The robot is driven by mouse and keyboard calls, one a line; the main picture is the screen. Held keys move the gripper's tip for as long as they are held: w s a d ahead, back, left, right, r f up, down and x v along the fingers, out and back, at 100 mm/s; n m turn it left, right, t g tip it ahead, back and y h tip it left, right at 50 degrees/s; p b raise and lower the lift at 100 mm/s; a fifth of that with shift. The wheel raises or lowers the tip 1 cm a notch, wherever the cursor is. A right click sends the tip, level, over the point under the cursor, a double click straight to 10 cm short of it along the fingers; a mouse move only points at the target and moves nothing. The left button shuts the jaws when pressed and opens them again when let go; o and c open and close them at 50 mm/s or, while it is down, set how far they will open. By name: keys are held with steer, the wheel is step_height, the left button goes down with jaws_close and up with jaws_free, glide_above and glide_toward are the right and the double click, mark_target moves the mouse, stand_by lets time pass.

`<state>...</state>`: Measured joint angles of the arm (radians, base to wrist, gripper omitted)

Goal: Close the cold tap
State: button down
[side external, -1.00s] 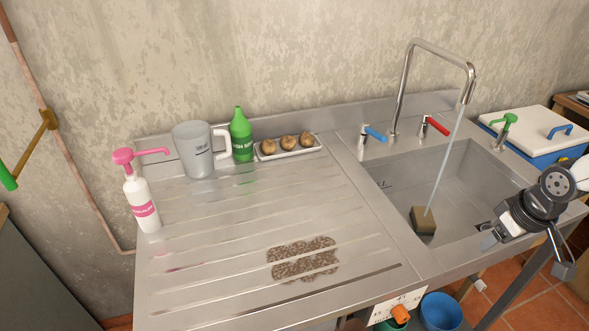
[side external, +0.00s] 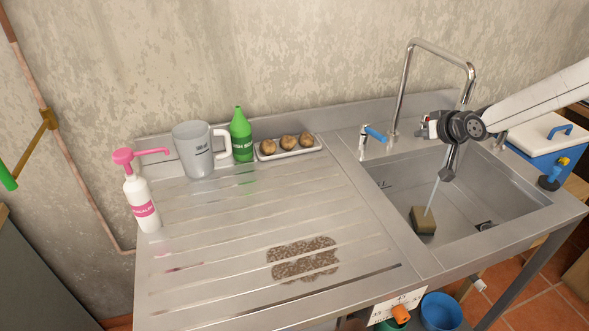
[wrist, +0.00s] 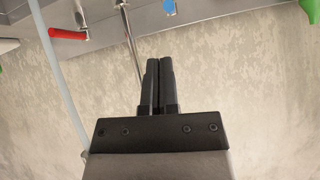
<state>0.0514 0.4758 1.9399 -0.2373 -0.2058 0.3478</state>
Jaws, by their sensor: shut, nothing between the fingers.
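The cold tap, with a blue lever (side external: 375,134), stands on the back ledge left of the spout (side external: 403,85). Its lever also shows at the top of the wrist view (wrist: 169,8). Water (side external: 432,196) runs from the spout into the sink, and the stream shows in the wrist view (wrist: 62,85). The hot tap's red lever (wrist: 68,34) is clear in the wrist view but mostly hidden by my wrist in the side view. My gripper (wrist: 158,63) is shut and empty, near the spout and the red tap, apart from the blue lever.
A sponge (side external: 423,221) lies in the sink (side external: 500,195). Left on the drainer stand a pink-pump bottle (side external: 142,200), a jug (side external: 193,150), a green bottle (side external: 241,135) and a tray (side external: 290,152). A blue-and-white box (side external: 545,140) stands right.

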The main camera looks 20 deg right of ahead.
steer(key=w+r+t, duration=0.1)
steer(key=w+t, duration=0.1)
steer(key=w, duration=0.4)
steer(key=shift+d+r+y, duration=0.15)
steer(key=shift+r+y, duration=0.05)
steer(key=shift+y, duration=0.1)
steer(key=shift+w+f, duration=0.1)
steer(key=shift+w, duration=0.1)
glide_above(374, 134)
steer(key=s+d, duration=0.1)
steer(key=d, duration=0.1)
steer(key=shift+f, duration=2.2)
steer(key=shift+s+a+f, duration=0.1)
steer(key=shift+s+f, duration=0.05)
steer(key=shift+f, duration=0.45)
steer(key=shift+s+a+f, duration=0.15)
steer(key=shift+s+f, duration=0.05)
steer(key=shift+f, duration=0.45)
steer(key=shift+s+a+f, duration=0.1)
steer(key=shift+s+f, duration=0.05)
steer(key=shift+f, duration=0.45)
steer(key=shift+s+f, duration=0.2)
steer(key=shift+f, duration=0.3)
steer(key=shift+s+f, duration=0.2)
steer(key=shift+f, duration=0.3)
steer(key=shift+r, duration=0.2)
